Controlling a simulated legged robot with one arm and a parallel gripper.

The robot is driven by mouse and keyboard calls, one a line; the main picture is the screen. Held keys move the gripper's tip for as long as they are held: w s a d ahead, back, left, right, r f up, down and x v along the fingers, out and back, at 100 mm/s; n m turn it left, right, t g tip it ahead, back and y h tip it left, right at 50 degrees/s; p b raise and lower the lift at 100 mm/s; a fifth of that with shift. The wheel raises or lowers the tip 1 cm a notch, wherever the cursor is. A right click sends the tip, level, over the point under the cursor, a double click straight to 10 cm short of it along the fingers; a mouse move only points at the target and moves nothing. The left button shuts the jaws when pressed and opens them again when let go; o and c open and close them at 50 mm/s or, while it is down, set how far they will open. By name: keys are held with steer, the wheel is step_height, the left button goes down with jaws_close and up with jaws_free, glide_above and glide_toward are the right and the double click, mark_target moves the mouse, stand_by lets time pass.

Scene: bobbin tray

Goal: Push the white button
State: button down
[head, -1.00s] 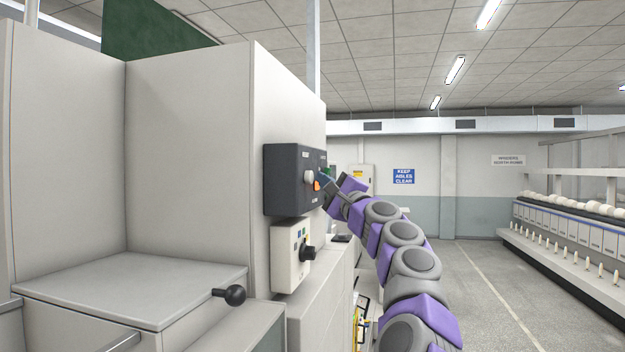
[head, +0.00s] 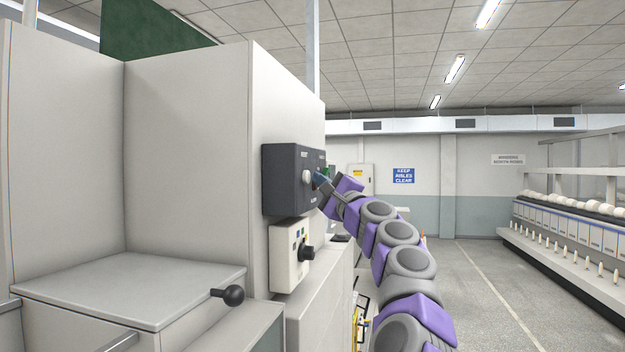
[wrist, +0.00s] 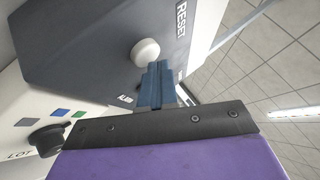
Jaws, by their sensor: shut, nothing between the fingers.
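The round white button (head: 307,176) sticks out from the dark grey control box (head: 282,180) on the side of the pale machine. In the wrist view the white button (wrist: 145,52) is just beyond the blue fingertips, near the word RESET. My gripper (head: 319,178) is shut and empty, its tips close to the button on its right side in the head view. In the wrist view my gripper (wrist: 157,68) points at the box face just below and right of the button. I cannot tell whether the tips touch the box or the button.
A light box with a black knob (head: 306,253) is mounted below the control box; the knob also shows in the wrist view (wrist: 47,140). A black ball handle (head: 233,294) sticks out at the lower left. The aisle on the right is clear.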

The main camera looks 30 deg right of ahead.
steer(key=shift+s+d+r, duration=0.1)
steer(key=shift+s+d, duration=0.1)
steer(key=shift+s, duration=0.25)
steer(key=shift+s+d+r, duration=0.1)
steer(key=shift+s+d, duration=0.1)
steer(key=shift+s, duration=0.2)
steer(key=shift+w+f, duration=0.1)
steer(key=shift+f, duration=0.05)
steer(key=s+d+p, duration=0.1)
steer(key=s+d, duration=0.2)
steer(key=s, duration=0.1)
steer(key=shift+d, duration=0.2)
steer(key=shift+w, duration=0.1)
